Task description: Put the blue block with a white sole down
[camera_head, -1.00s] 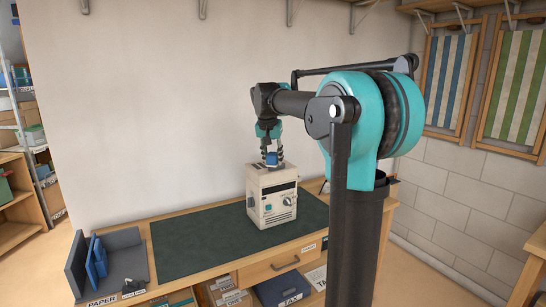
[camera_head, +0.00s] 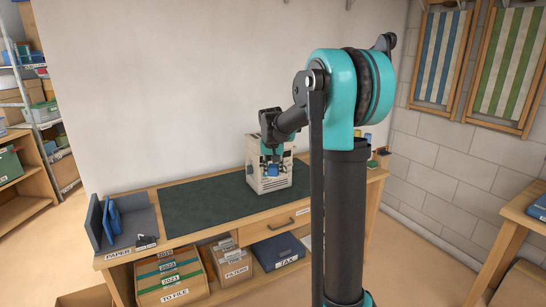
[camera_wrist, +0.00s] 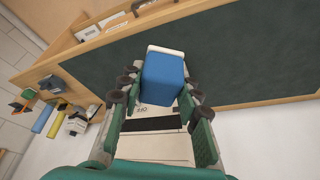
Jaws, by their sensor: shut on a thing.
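The blue block (camera_wrist: 162,80) is between the fingers of my gripper (camera_wrist: 160,96) in the wrist view. Its white sole (camera_wrist: 165,50) shows at its far end. In the head view my gripper (camera_head: 271,157) holds the block (camera_head: 273,170) in front of the upper face of a cream machine (camera_head: 262,184). The machine stands on the dark green mat (camera_head: 200,206) of the workbench. In the wrist view the machine's pale top with a black slot (camera_wrist: 152,124) shows beneath the block. I cannot tell how far the block is from the machine.
A grey bookend holder (camera_head: 138,220) with blue folders stands at the bench's left end. The mat left of the machine is clear. Small coloured items (camera_head: 380,158) stand at the right end. Labelled boxes (camera_head: 170,277) and a drawer (camera_head: 275,225) are below.

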